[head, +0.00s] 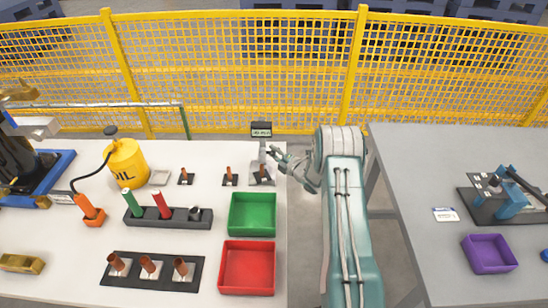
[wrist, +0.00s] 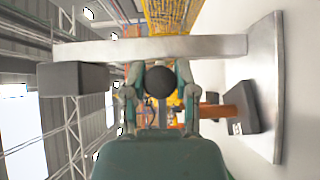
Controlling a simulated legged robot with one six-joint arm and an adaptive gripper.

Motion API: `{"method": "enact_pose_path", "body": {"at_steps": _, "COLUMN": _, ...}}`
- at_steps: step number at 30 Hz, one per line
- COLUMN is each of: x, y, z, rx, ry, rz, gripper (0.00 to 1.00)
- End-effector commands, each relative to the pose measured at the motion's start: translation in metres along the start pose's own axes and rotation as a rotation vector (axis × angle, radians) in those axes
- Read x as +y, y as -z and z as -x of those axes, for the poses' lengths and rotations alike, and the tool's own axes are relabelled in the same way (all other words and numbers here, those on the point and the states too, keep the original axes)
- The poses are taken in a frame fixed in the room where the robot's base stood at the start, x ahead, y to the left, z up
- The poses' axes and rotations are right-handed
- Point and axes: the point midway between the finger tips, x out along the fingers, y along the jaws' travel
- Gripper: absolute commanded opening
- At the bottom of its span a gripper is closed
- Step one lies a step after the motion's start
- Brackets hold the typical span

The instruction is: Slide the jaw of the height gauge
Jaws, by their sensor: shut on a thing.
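The height gauge stands at the white table's right edge in the head view, with its grey column (head: 262,152) upright and a dark display (head: 262,129) on top. In the wrist view the gauge lies sideways: the column (wrist: 150,48) runs across the top, a dark box (wrist: 73,78) is at its left end and the flat base plate (wrist: 268,85) is at right. My gripper (head: 277,155) reaches the column from the right. In the wrist view my gripper (wrist: 160,92) is shut on a round black knob (wrist: 160,80) beside the column. The jaw itself is mostly hidden.
A green tray (head: 232,212) and a red tray (head: 222,267) sit in front. A yellow oil can (head: 126,163) is left. A grey table (head: 410,190) is right; a yellow fence (head: 230,75) is behind.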

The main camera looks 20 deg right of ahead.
Motion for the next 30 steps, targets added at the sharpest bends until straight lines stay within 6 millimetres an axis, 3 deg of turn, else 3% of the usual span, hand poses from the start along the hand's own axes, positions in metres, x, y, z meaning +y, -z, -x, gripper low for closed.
{"method": "enact_pose_path", "body": {"at_steps": 2, "x": 0.009, "y": 0.001, "z": -0.001, "rx": 0.003, "ry": -0.003, "rz": 0.004, "gripper": 0.0}}
{"method": "enact_pose_path", "body": {"at_steps": 10, "x": 0.01, "y": 0.001, "z": -0.001, "rx": 0.003, "ry": -0.005, "rz": 0.003, "gripper": 0.0}}
{"method": "enact_pose_path", "body": {"at_steps": 11, "x": 0.011, "y": 0.001, "z": -0.001, "rx": 0.003, "ry": -0.006, "rz": 0.003, "gripper": 0.51}}
{"method": "enact_pose_path", "body": {"at_steps": 12, "x": 0.011, "y": 0.001, "z": -0.001, "rx": 0.003, "ry": -0.006, "rz": 0.003, "gripper": 0.68}}
{"method": "enact_pose_path", "body": {"at_steps": 13, "x": 0.01, "y": 0.001, "z": -0.001, "rx": 0.003, "ry": -0.006, "rz": 0.003, "gripper": 0.72}}
{"method": "enact_pose_path", "body": {"at_steps": 25, "x": 0.009, "y": 0.0, "z": 0.002, "rx": 0.001, "ry": -0.002, "rz": 0.001, "gripper": 0.72}}
{"method": "enact_pose_path", "body": {"at_steps": 30, "x": 0.008, "y": -0.001, "z": 0.024, "rx": -0.002, "ry": -0.001, "rz": -0.001, "gripper": 0.72}}
